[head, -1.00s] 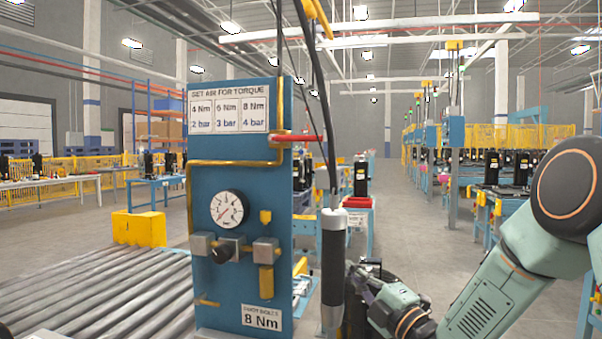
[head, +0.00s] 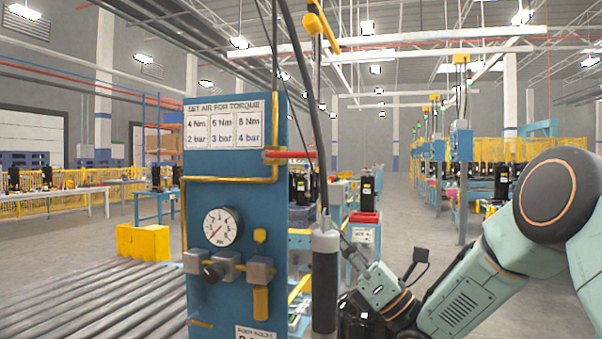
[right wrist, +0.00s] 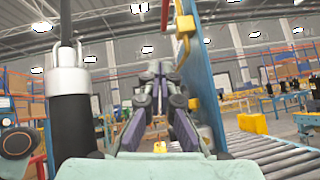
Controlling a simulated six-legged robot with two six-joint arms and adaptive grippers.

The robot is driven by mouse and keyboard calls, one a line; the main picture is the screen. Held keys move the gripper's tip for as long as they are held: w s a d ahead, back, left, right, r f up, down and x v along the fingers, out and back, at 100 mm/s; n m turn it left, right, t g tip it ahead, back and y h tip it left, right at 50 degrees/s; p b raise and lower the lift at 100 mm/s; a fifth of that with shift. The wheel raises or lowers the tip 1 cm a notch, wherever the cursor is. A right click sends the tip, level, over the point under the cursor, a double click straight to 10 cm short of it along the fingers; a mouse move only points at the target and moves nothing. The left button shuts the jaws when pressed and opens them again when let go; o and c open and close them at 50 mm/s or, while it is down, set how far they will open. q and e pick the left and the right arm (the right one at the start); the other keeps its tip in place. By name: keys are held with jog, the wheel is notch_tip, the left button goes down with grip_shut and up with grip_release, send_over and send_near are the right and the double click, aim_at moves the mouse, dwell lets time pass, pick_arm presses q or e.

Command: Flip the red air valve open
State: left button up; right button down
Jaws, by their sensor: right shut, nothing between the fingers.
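The red air valve handle (head: 290,155) lies roughly level across the yellow pipe (head: 275,130), near the upper right edge of the blue panel (head: 225,300). It also shows in the right wrist view as a red bar (right wrist: 165,15) near the top, above and ahead of the fingers. My right gripper (head: 349,248) is below and to the right of the handle, apart from it, partly hidden behind the hanging tool. In the right wrist view the right gripper (right wrist: 154,70) is shut and empty. My left gripper is not in view.
A dark cylindrical tool (head: 325,285) hangs on a cable between the panel and my right arm; it stands close left of the fingers in the wrist view (right wrist: 70,115). A pressure gauge (head: 223,227) is on the panel. A roller conveyor (head: 100,300) runs at left.

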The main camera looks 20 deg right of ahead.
jog(key=d, duration=0.1)
send_near(292, 155)
jog(key=w+a, duration=0.3)
jog(key=a, duration=0.1)
jog(key=r, duration=0.2)
jog(key=d+r+p, duration=0.1)
jog(key=shift+w+r, duration=0.25)
jog(key=shift+w, duration=0.1)
jog(key=shift+a, duration=0.1)
jog(key=shift+d+r, duration=0.1)
jog(key=shift+d, duration=0.1)
